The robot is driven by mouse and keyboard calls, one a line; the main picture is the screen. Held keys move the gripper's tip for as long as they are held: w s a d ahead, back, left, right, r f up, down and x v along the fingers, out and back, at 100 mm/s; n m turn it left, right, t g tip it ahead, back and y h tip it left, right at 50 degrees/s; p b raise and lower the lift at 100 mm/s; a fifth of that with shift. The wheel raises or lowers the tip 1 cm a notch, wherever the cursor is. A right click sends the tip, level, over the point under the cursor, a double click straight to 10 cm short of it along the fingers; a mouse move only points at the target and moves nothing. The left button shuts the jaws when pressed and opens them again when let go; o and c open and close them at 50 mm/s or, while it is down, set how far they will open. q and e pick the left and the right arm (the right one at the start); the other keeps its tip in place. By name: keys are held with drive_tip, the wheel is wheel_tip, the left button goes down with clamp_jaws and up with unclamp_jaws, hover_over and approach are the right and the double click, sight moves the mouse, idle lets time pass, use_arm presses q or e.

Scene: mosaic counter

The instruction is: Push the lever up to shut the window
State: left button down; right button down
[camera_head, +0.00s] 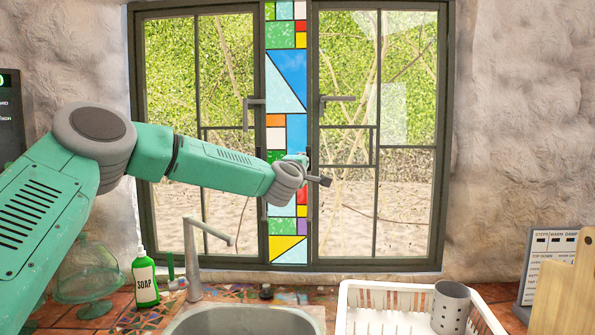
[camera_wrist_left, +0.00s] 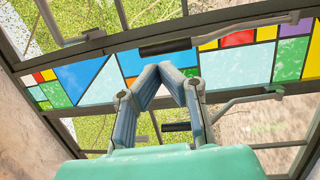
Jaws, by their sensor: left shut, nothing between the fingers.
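The dark-framed window (camera_head: 311,60) has two glazed panels with a coloured glass strip (camera_head: 287,80) between them. In the head view, a dark lever grip (camera_head: 325,181) shows just right of my left wrist. In the left wrist view, a grey lever (camera_wrist_left: 235,34) with a dark grip (camera_wrist_left: 165,47) crosses the coloured glass. My left gripper (camera_wrist_left: 172,68) is shut and empty; its fingertips appear just below that grip, and contact cannot be told. In the head view, my wrist hides most of the fingers. My right gripper is not in view.
Bent handles sit higher on the left panel (camera_head: 253,110) and right panel (camera_head: 336,99). Below are a faucet (camera_head: 190,260), a soap bottle (camera_head: 146,282), a glass dome (camera_head: 88,268), a sink (camera_head: 245,318) and a white rack (camera_head: 385,300) with a grey utensil cup (camera_head: 450,307).

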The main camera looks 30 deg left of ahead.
use_arm(q)
drive_tip(key=b+v, duration=0.1)
drive_tip(key=v, duration=0.5)
drive_tip(key=shift+s+r, duration=0.35)
drive_tip(key=shift+r, duration=0.05)
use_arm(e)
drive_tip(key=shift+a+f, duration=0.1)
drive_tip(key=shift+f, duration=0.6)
use_arm(q)
drive_tip(key=shift+a, duration=0.1)
drive_tip(key=shift+a, duration=0.1)
